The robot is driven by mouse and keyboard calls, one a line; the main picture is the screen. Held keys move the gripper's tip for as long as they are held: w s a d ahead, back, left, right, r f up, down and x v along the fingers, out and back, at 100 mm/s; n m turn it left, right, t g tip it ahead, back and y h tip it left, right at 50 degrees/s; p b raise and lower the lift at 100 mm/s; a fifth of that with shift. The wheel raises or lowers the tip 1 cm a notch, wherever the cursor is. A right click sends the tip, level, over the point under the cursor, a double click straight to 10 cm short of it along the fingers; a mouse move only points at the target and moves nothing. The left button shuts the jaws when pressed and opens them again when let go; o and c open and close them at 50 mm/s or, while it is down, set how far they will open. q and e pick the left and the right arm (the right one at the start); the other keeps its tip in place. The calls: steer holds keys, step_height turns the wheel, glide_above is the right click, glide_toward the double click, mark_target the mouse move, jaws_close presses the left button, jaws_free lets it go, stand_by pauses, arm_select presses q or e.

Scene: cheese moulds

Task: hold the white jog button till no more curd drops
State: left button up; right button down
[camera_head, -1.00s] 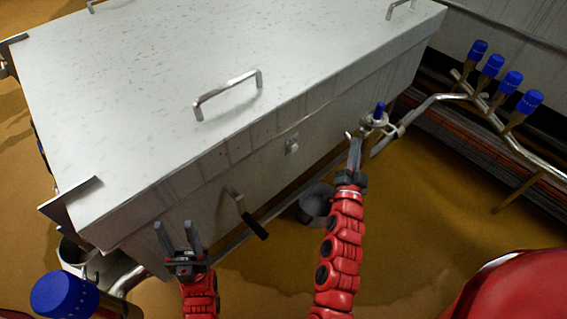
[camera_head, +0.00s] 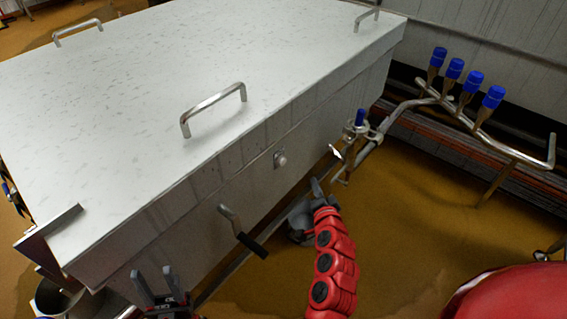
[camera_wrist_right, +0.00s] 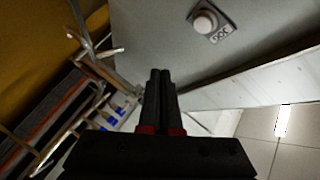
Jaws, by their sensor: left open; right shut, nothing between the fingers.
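The white jog button (camera_head: 280,160) is on a small plate on the side wall of the big grey vat (camera_head: 300,135). In the right wrist view the round pale button (camera_wrist_right: 205,22) sits on a labelled plate, up and right of the fingertips. My right gripper (camera_wrist_right: 160,72) is shut and empty, apart from the button. In the head view its fingers (camera_head: 317,187) are below and right of the button. My left gripper (camera_head: 154,281) is open and empty at the lower left, in front of the vat. No curd shows.
A lever with a black grip (camera_head: 250,243) sticks out of the vat wall between my arms. A pipe with a blue-topped valve (camera_head: 360,118) stands right of the vat. Several blue-capped pipes (camera_head: 455,68) line the back wall. Brown floor (camera_head: 420,220) is open at right.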

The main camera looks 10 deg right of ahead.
mark_target(282, 162)
steer(key=w+a+p, duration=0.3)
steer(key=w+a, duration=0.2)
steer(key=w, duration=0.1)
steer(key=shift+w, duration=0.35)
steer(key=shift+a, duration=0.1)
stand_by(1.5)
steer(key=shift+w+a+r+p, duration=0.1)
steer(key=shift+p, duration=0.3)
steer(key=shift+w+a, duration=0.15)
steer(key=shift+w, duration=0.05)
steer(key=shift+w+a+p, duration=0.35)
steer(key=shift+w+p, duration=0.05)
stand_by(4.5)
